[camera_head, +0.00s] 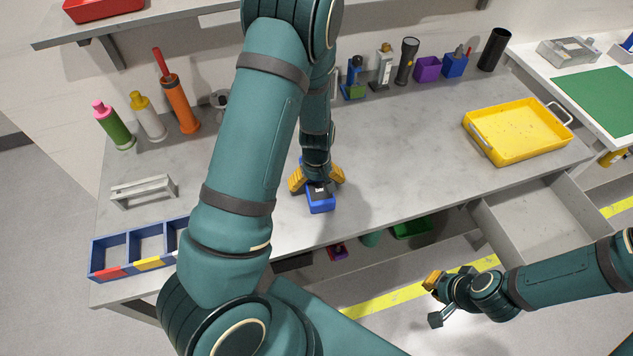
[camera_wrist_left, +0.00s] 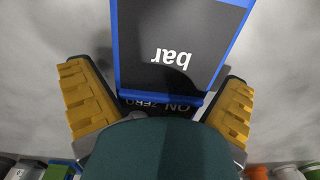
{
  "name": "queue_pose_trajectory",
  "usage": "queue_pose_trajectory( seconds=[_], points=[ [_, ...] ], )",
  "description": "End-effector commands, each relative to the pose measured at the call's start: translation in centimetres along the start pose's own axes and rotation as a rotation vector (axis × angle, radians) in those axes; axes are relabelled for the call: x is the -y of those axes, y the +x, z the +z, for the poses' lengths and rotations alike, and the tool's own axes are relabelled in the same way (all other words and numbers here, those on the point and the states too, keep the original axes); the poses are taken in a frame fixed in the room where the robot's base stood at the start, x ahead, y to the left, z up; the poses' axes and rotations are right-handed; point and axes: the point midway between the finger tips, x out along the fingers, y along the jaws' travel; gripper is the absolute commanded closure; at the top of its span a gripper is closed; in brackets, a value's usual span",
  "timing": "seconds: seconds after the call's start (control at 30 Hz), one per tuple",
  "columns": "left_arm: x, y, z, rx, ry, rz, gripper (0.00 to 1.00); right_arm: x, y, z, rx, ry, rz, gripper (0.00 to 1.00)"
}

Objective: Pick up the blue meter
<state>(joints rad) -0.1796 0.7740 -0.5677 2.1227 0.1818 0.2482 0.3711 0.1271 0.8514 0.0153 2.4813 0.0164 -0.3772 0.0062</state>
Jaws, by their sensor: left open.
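The blue meter (camera_head: 321,201) lies on the grey workbench (camera_head: 390,170) near its front edge. In the left wrist view the fingers of my left gripper (camera_wrist_left: 160,100) stand apart from the meter's sides. My right gripper (camera_head: 434,300) is away from the bench at the lower right, empty; its two fingers are spread apart.
A divided blue bin (camera_head: 120,239) and a small grey rack (camera_head: 142,190) are at the left. Several bottles and tools line the back. A yellow tray (camera_head: 518,132) sits at the right, above an open drawer (camera_head: 530,215). The bench between meter and tray is clear.

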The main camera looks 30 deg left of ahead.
Motion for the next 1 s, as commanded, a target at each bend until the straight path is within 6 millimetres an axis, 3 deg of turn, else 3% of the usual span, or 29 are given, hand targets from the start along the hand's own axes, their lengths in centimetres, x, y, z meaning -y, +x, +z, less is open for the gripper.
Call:
queue_pose_trajectory(
  seconds=[0.07, 0.23, 0.3, 0.73, 1.0],
  points=[
    [0.0, -0.1, 0.0, 0.000, 0.000, 0.000, 0.00, 0.0, 0.0, 0.0, 0.000, 0.000, 0.000, 1.00],
    [0.0, -0.1, 0.0, 0.000, 0.000, 0.000, 0.60, 0.0, 0.0, 0.0, 0.000, 0.000, 0.000, 1.00],
    [0.0, -0.1, 0.0, 0.000, 0.000, 0.000, 0.70, 0.0, 0.0, 0.0, 0.000, 0.000, 0.000, 1.00],
    [0.0, -0.6, 0.0, -0.001, 0.000, 0.001, 0.71, 0.1, -0.2, 0.0, 0.000, 0.000, 0.000, 1.00],
    [-0.2, -5.3, 0.0, -0.003, 0.003, 0.003, 0.71, 0.5, -1.4, -0.2, -0.002, 0.001, -0.002, 1.00]
  ],
)
